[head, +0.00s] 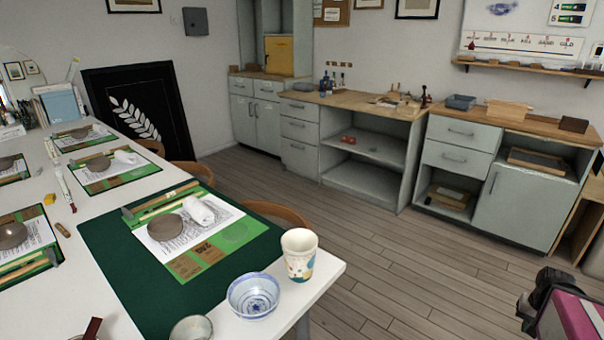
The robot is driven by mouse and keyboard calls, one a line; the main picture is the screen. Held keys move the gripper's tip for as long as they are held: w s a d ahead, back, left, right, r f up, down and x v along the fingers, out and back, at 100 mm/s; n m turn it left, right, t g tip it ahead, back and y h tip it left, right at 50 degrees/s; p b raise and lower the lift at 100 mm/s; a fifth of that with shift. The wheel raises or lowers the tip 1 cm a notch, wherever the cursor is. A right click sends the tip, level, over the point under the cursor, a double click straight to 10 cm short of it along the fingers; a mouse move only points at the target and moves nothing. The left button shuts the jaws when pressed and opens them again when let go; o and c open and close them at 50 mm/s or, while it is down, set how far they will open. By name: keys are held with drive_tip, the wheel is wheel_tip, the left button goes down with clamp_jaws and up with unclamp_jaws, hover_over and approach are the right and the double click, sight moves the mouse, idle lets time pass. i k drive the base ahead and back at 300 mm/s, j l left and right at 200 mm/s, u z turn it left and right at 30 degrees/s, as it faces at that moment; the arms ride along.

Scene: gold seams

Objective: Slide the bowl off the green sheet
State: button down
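A blue-and-white patterned bowl (254,296) stands upright near the front corner of the white table. It is at the edge of a dark green sheet (112,243); I cannot tell whether its base rests on the sheet. A grey-brown round dish (165,228) lies on printed paper on a brighter green set on the dark sheet. A pale bowl or cup (191,329) is cut off by the bottom edge. No fingers of my gripper can be made out. A black and pink part at the lower right may be mine.
A patterned cup (299,254) stands close behind and right of the blue-and-white bowl, near the table edge. A white roll (200,211) and wooden sticks lie on the green set. Chair backs (277,212) line the far side. The wooden floor (410,270) right of the table is open.

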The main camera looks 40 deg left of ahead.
sight(174, 220)
drive_tip(key=i+u, duration=0.4)
drive_tip(key=i+l+u, duration=0.2)
drive_tip(key=u, duration=0.2)
drive_tip(key=i+l+u, duration=0.25)
drive_tip(key=u, duration=0.15)
drive_tip(key=i+l+u, duration=0.4)
